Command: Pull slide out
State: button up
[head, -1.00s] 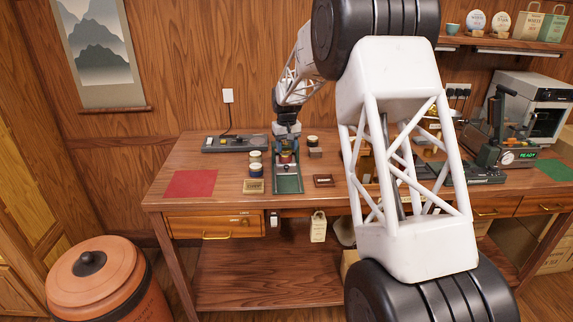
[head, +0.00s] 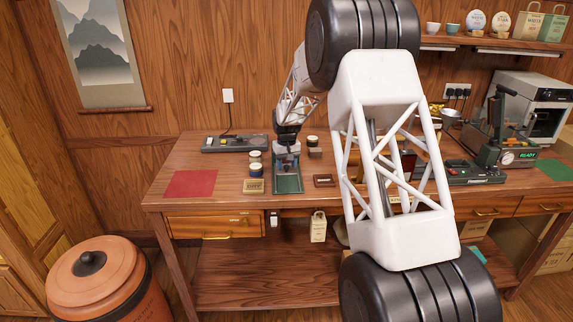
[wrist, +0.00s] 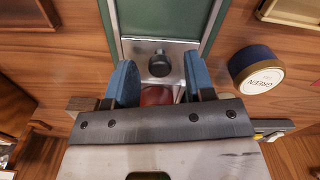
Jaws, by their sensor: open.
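The slide (wrist: 148,49) shows in the wrist view as a grey metal plate across the green-floored channel of a tray (wrist: 213,28). A black round knob (wrist: 159,64) stands up from it. My gripper (wrist: 160,76) is open, its two blue fingers on either side of the knob with gaps on both sides. A dark red round thing (wrist: 156,95) lies behind the knob, partly hidden by my gripper. In the head view my gripper (head: 287,150) is over the far end of the green tray (head: 288,184), and the knob cannot be made out.
A dark blue tin with a GREEN label (wrist: 260,72) stands close beside the tray. In the head view, stacked tins (head: 255,169) and a small sign (head: 253,186) are left of the tray. A small brown tray (head: 324,180) is to its right. A red mat (head: 190,184) lies further left.

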jog(key=shift+c, duration=0.4)
grip_shut()
jog(key=shift+s, duration=5.25)
jog(key=shift+o, duration=0.4)
grip_release()
jog(key=shift+r, duration=0.15)
